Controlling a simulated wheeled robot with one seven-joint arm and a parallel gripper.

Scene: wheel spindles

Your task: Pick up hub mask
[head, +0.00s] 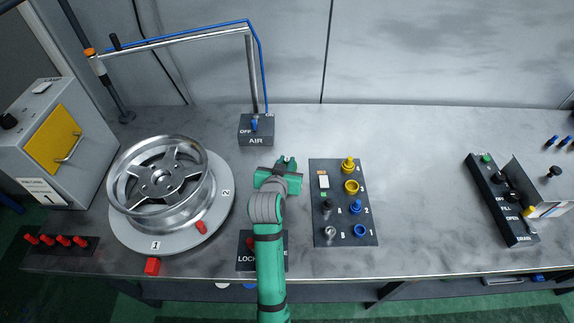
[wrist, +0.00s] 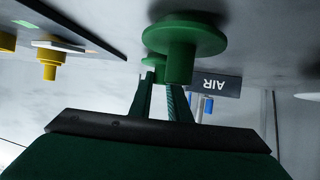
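I cannot tell for sure which thing is the hub mask. A green flanged piece with a short stem (wrist: 181,60) is large in the wrist view, with its flange toward the bench. A smaller green piece (wrist: 153,63) shows partly behind it, by my fingertips. My gripper (wrist: 162,88) has its two fingers a little apart, with the tips at these green pieces. The green stem covers one fingertip, so I cannot tell whether the fingers hold anything. In the head view my gripper (head: 287,162) is low over the bench, left of the dark panel, with small green parts at its tip.
A dark panel (head: 336,228) with yellow, blue and other small parts lies right of my arm. A metal wheel (head: 160,178) sits on a round turntable to the left. The AIR box (head: 256,130) stands just beyond my gripper. The bench (head: 420,150) is clear right of the panel.

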